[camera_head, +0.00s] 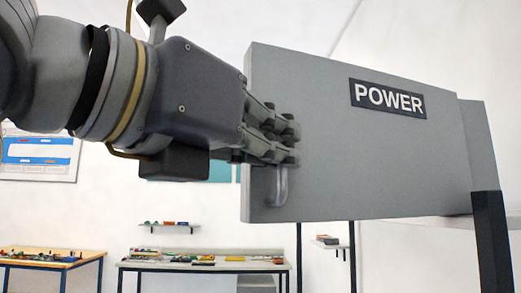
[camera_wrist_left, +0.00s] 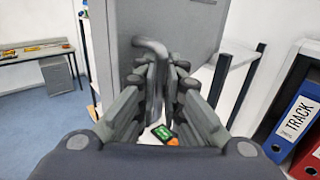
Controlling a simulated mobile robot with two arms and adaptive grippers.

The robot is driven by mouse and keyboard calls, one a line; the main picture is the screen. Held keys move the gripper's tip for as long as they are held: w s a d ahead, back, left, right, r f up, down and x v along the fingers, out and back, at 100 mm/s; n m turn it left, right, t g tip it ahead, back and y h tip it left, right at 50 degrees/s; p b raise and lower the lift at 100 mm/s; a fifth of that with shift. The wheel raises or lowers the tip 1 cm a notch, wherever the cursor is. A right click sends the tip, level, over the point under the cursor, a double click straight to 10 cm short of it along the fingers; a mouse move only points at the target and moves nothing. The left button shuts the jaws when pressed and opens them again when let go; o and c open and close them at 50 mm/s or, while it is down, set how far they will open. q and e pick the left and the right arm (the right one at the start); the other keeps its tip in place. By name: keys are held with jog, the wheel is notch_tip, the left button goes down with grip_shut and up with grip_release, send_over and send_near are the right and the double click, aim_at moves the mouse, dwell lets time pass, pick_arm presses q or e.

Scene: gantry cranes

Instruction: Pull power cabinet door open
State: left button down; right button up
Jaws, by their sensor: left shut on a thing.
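The power cabinet door (camera_head: 350,165) is a flat grey panel with a black "POWER" label (camera_head: 387,98), at the middle right of the head view. Its grey bent handle (camera_head: 279,190) is near the door's left edge. My left gripper (camera_head: 285,142) is shut on the handle, with its fingers across the upper part. In the left wrist view, the handle (camera_wrist_left: 150,46) runs down between the two fingers (camera_wrist_left: 158,75), and the door (camera_wrist_left: 165,22) stands behind. Part of the cabinet body (camera_head: 480,150) shows at the door's right. My right gripper is not in view.
A dark post (camera_head: 490,240) stands at the right. A workbench (camera_head: 205,265) with small parts and a wooden table (camera_head: 45,260) stand at the back. Binders (camera_wrist_left: 297,118) and a small green item (camera_wrist_left: 160,132) show in the left wrist view.

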pick_arm(q)
jog(key=c, duration=1.9)
grip_release()
jog(key=shift+s+r, duration=0.1)
jog(key=shift+r, duration=0.2)
jog(key=shift+o, duration=1)
jog(key=shift+d, duration=0.35)
jog(key=shift+f, duration=0.1)
jog(key=v, duration=1.2)
jog(key=shift+f, duration=0.1)
